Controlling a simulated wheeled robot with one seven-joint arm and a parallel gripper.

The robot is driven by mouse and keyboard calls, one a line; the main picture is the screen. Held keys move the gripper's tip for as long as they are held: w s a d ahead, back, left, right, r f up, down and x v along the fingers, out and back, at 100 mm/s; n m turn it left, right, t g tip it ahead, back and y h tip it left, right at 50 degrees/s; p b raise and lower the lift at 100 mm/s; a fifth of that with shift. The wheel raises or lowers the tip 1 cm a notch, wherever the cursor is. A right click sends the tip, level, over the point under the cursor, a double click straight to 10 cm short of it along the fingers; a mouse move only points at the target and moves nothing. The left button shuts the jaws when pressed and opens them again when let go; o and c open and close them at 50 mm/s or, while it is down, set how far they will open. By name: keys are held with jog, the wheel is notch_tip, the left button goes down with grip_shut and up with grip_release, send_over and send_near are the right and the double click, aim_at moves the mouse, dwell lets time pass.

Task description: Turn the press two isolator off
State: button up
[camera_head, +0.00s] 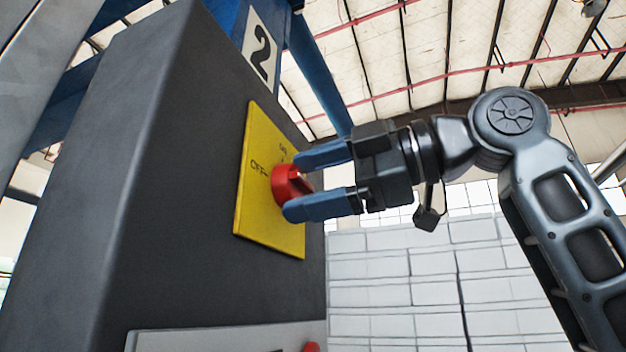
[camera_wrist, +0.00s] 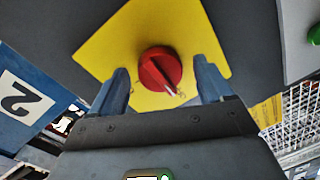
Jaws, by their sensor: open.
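The isolator is a red round knob (camera_head: 287,184) on a yellow plate (camera_head: 262,222) fixed to a dark grey cabinet side. OFF is printed on the plate left of the knob, with a smaller label above it. The knob also shows in the wrist view (camera_wrist: 157,68), where its white pointer mark points down and right; the lettering there is too small to read. My gripper (camera_head: 293,186) is open, its blue fingers on opposite sides of the knob. In the wrist view the fingers (camera_wrist: 160,78) stand apart with the knob between them. I cannot tell whether either finger touches it.
A number 2 sign (camera_head: 261,50) is on the blue frame above the plate. A light grey panel (camera_head: 200,341) with a red button (camera_head: 312,348) is lower on the cabinet. A green button (camera_wrist: 314,35) shows at the wrist view's right edge. Right of the cabinet is open room before a pale block wall.

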jog(key=shift+d, duration=0.1)
jog(key=b+v, duration=0.1)
jog(key=v, duration=0.6)
jog(key=shift+d+b, duration=0.3)
jog(key=shift+s+d, duration=0.1)
jog(key=shift+s, duration=0.05)
